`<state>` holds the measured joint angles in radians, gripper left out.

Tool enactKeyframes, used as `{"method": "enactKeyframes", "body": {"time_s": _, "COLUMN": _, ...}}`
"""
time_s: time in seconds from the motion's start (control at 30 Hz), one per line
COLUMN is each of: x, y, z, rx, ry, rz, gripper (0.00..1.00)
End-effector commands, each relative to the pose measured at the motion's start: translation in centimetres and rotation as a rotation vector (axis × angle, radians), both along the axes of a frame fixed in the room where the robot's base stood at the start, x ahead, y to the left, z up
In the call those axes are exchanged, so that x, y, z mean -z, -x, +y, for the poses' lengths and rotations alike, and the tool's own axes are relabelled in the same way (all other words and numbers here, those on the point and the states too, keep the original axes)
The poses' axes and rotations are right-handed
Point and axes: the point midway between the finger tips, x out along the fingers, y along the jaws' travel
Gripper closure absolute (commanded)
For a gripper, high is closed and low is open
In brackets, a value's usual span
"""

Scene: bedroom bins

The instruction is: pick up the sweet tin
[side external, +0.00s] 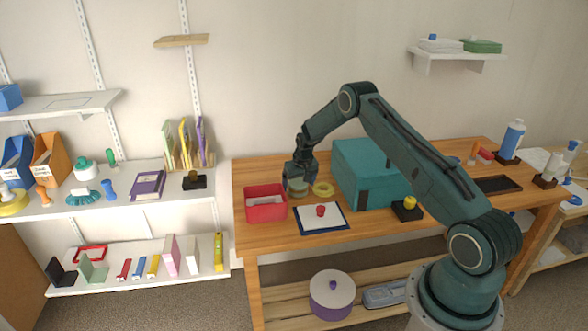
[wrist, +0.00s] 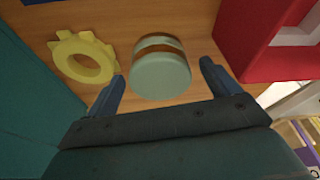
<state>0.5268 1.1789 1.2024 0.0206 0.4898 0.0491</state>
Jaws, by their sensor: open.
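The round, pale green tin (wrist: 160,78), which I take to be the sweet tin, stands on the wooden table with a brown band near its top. In the side external view the tin (side external: 298,193) is partly hidden by my gripper (side external: 300,179), which points down over it. In the wrist view my gripper (wrist: 162,72) is open, with one finger on each side of the tin. Gaps show between the tin and both fingers. I cannot tell exactly how low the fingertips are.
A yellow toothed ring (side external: 323,189) lies close to the right of the tin. A red open bin (side external: 267,212) stands close on the left, and a large teal box (side external: 362,160) on the right. A white board with a blue edge (side external: 321,220) lies in front.

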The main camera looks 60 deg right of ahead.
Motion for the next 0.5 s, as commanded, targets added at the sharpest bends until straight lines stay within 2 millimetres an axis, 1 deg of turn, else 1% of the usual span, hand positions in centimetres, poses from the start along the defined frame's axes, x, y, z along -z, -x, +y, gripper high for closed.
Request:
{"method": "enactKeyframes", "body": {"time_s": 0.2, "x": -0.02, "y": 0.01, "z": 0.01, "rx": 0.000, "ry": 0.000, "rz": 0.000, "gripper": 0.12}}
{"method": "enactKeyframes", "body": {"time_s": 0.27, "x": -0.02, "y": 0.01, "z": 0.01, "rx": 0.000, "ry": 0.000, "rz": 0.000, "gripper": 0.24}}
{"method": "enactKeyframes", "body": {"time_s": 0.3, "x": -0.02, "y": 0.01, "z": 0.01, "rx": 0.000, "ry": 0.000, "rz": 0.000, "gripper": 0.32}}
{"method": "enactKeyframes", "body": {"time_s": 0.47, "x": -0.01, "y": 0.01, "z": 0.02, "rx": 0.000, "ry": 0.000, "rz": 0.000, "gripper": 0.63}}
{"method": "enactKeyframes", "body": {"time_s": 0.5, "x": -0.07, "y": -0.02, "z": 0.00, "rx": 0.000, "ry": 0.001, "rz": -0.001, "gripper": 0.65}}
